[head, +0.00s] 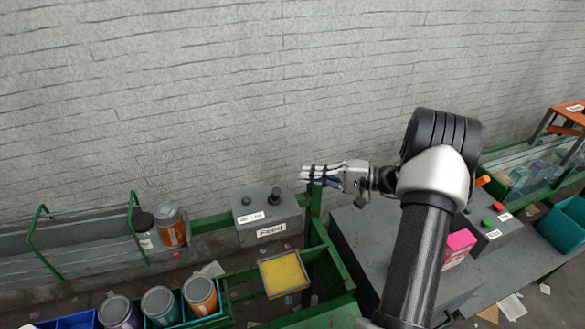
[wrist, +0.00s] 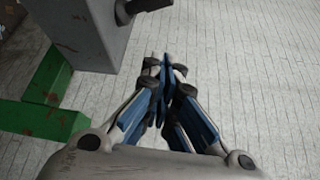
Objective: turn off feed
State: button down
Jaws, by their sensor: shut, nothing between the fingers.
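The grey feed box (head: 287,221), labelled "Feed", stands on a green frame left of my gripper in the head view. A dark switch lever (head: 276,194) sticks up from its top, by a small white label (head: 251,217) whose words are too small to read surely. In the wrist view the feed box (wrist: 82,32) fills the upper left, and the dark lever (wrist: 147,4) juts from it at the top edge. My gripper (head: 304,174) is shut and empty, up and right of the lever in the head view. Its closed fingers (wrist: 165,68) appear apart from the box.
A yellow-topped tray (head: 284,274) lies below the box. Several cans (head: 171,227) stand to the left. A green post (head: 313,205) rises beside the box; brick wall stands behind.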

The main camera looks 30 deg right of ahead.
jog(key=shift+s+d+f, duration=0.25)
jog(key=shift+s+d, duration=0.15)
jog(key=shift+d, duration=0.15)
jog(key=shift+s+d+f, duration=0.2)
jog(key=shift+s+d, duration=0.15)
jog(key=shift+d, duration=0.15)
